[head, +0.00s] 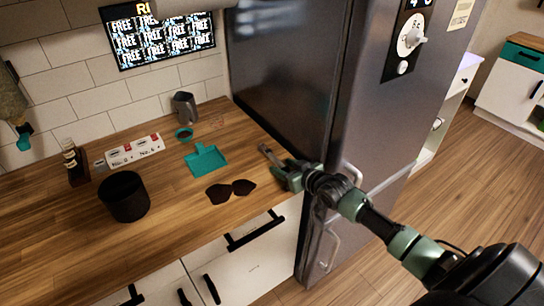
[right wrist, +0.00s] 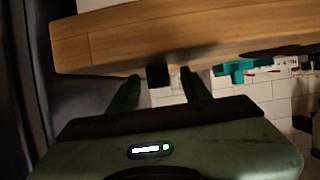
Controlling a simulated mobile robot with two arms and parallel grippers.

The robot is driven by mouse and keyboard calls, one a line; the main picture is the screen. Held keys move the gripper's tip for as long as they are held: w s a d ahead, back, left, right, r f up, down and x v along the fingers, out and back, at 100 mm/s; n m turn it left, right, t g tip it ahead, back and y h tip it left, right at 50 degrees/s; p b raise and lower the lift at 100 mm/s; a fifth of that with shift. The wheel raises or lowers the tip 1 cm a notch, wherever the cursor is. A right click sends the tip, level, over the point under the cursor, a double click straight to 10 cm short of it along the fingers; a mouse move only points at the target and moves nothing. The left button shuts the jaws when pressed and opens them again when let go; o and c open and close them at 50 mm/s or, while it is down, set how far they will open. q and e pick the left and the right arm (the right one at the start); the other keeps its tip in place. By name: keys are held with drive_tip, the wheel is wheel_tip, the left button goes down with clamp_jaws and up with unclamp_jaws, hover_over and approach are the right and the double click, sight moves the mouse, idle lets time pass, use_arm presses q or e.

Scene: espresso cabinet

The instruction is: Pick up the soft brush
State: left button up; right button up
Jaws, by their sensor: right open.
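A small narrow object with a pale end, apparently the soft brush (head: 267,153), lies at the counter's right edge by the fridge. My right gripper (head: 281,172) is at that edge, close to its near end; contact cannot be told. In the right wrist view a dark block (right wrist: 157,75), perhaps part of the brush, shows between the open fingertips (right wrist: 163,82) against the counter edge. A teal dustpan (head: 206,159) lies flat to the left and also shows in the wrist view (right wrist: 236,69). My left gripper is not in view.
The tall fridge (head: 290,75) stands close beside my right gripper.

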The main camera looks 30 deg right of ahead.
drive_tip(key=shift+c, duration=0.3)
clamp_jaws()
drive_tip(key=shift+r, duration=0.1)
